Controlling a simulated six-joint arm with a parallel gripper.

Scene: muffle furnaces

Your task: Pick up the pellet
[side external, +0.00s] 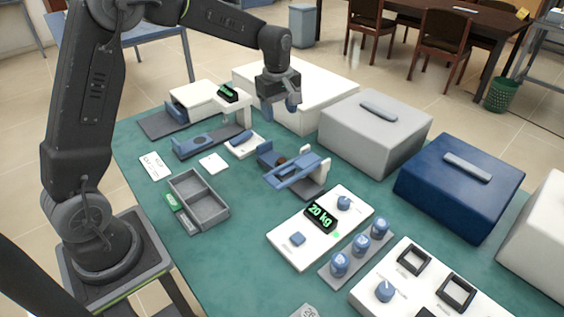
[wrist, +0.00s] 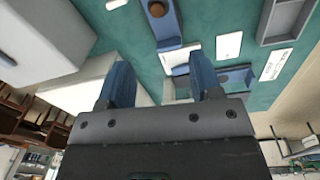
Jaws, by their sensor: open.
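My gripper (side external: 280,106) is open and empty, high over the back of the green table, near the white boxes. In the wrist view its two blue fingers (wrist: 165,78) stand apart with nothing between them. A small brown round piece (side external: 281,162) shows at the blue press-like device (side external: 300,172); it also shows at the top edge of the wrist view (wrist: 157,9). It may be the pellet, but I cannot tell for certain. My gripper is above and behind that device, apart from it.
A grey divided tray (side external: 197,200) lies at left. A panel reading 20 kg (side external: 319,216) and a rack of blue knobs (side external: 360,247) are in front. White, grey (side external: 375,135) and blue (side external: 460,185) furnaces line the back.

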